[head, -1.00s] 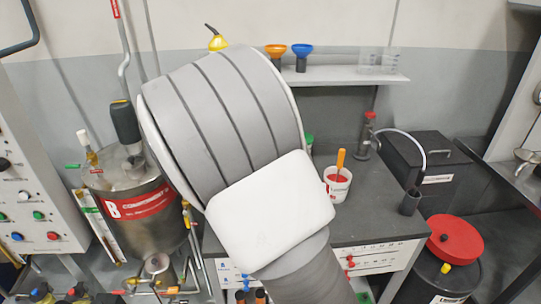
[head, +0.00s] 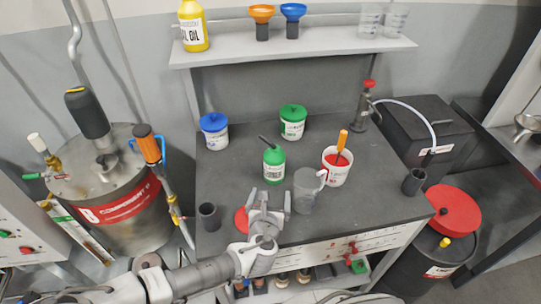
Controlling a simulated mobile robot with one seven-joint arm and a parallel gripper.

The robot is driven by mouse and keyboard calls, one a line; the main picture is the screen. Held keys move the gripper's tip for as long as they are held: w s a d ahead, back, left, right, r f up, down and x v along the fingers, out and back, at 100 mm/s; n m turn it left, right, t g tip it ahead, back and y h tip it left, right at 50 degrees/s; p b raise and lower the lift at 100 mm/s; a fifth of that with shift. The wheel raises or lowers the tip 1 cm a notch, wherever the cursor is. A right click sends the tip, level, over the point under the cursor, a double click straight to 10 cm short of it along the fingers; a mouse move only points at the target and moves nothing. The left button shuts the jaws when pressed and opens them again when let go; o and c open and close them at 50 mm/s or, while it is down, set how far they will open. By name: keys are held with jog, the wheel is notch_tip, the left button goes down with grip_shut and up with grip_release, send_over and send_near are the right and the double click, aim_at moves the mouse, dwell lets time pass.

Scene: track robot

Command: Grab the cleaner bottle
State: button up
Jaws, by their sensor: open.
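A small green bottle (head: 273,167) with a white label and a dark spout stands upright on the dark workbench (head: 225,175). It looks like the cleaner bottle, but its label is too small to read. My gripper (head: 269,194) is open and empty, in front of the bottle in the picture, its fingers pointing towards it. I see a gap between the fingertips and the bottle. A red round thing (head: 241,219) is partly hidden by my gripper.
A clear jug (head: 306,193) stands close right of the bottle, beside a white tub (head: 337,170) with an orange-handled tool. Blue-lidded (head: 214,134) and green-lidded (head: 293,124) tubs stand behind. A dark cup (head: 209,217) is at the left. A shelf (head: 300,48) overhangs the bench's back.

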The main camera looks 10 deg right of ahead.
jog(key=shift+n+t, duration=0.3)
jog(key=w+b, duration=0.1)
jog(key=b, duration=0.1)
jog(key=w+f+b, duration=0.1)
jog(key=b, duration=0.2)
jog(key=w+b, duration=0.2)
jog(key=shift+a+f, duration=0.1)
jog(key=shift+f, duration=0.15)
jog(key=b, duration=0.3)
jog(key=shift+w+f, duration=0.1)
jog(key=shift+w, duration=0.15)
jog(key=shift+d+b, duration=0.25)
jog(key=shift+b, duration=0.25)
